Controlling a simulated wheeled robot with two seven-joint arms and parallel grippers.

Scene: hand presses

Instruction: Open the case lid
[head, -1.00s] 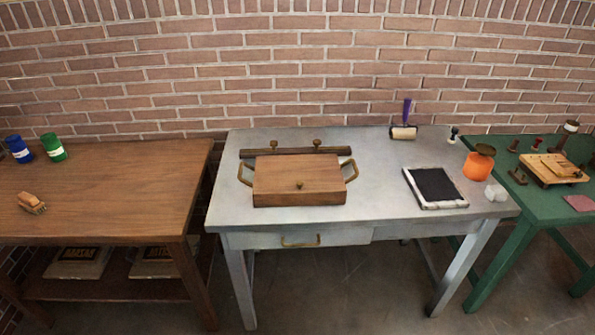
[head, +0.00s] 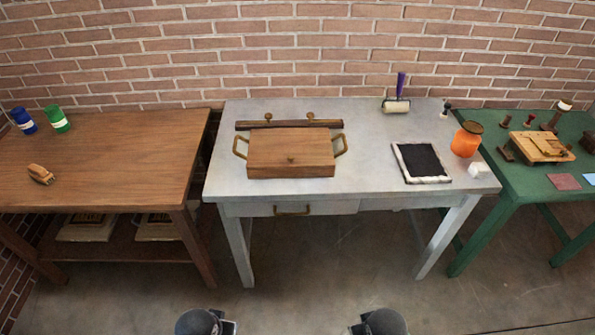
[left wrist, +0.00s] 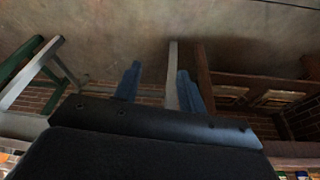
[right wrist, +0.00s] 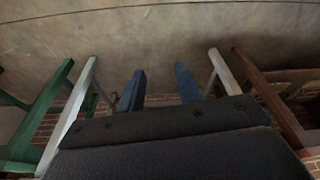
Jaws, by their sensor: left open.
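The wooden case (head: 290,153) sits on the grey table with its lid closed. My right gripper shows in the right wrist view (right wrist: 160,86), also with fingers apart and empty. In the head view only dark parts of my arms show at the bottom edge, well in front of the table and away from the case.
The grey table (head: 225,185) has a drawer with a brass pull (head: 292,210). A dark bar (head: 288,124) lies behind the case. A black ink slab (head: 422,162), roller (head: 396,105) and orange jar (head: 466,139) stand to the right. Brown and green tables flank it.

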